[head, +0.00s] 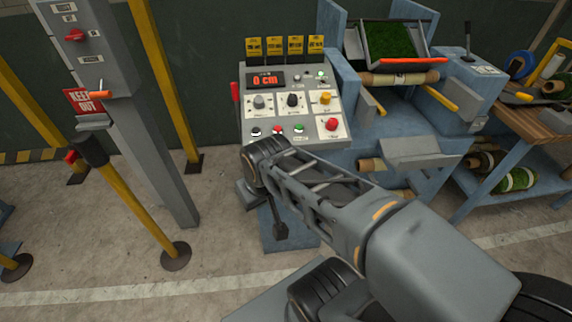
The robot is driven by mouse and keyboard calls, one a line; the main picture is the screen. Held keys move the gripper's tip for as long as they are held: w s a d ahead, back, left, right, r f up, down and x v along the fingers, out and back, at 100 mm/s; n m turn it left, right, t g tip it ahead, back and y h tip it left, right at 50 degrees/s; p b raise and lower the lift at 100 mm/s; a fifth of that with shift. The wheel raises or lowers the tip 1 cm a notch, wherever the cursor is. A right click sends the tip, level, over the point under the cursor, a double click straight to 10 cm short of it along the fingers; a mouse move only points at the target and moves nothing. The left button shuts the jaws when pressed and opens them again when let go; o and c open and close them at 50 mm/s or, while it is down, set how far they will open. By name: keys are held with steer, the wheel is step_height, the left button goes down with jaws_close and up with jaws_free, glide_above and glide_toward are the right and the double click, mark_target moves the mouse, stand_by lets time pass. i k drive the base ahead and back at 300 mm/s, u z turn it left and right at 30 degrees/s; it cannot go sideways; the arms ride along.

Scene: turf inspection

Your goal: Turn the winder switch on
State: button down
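The control panel (243,117) is a grey sloped console in the upper middle. It carries a grey knob (259,101), a black knob (292,100) and a yellow knob (325,98), each on a white plate. Its labels are too small to read, so I cannot tell which control is the winder switch. My arm reaches from the lower right to just in front of the panel's lower edge. My gripper (279,230) seems to point down there, below the buttons, apart from the knobs. Its fingers are too dark and partly hidden to tell open or shut.
The panel has a red display (265,79) reading 0 cm and a red button (331,124). A grey cabinet (90,45) with a red switch (75,35) stands left, near yellow posts. A blue machine (345,75) with turf stands right, beside a wooden bench (535,118).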

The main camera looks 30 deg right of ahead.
mark_target(331, 125)
steer(key=z, duration=0.1)
steer(key=i, duration=0.3)
steer(key=z, duration=1)
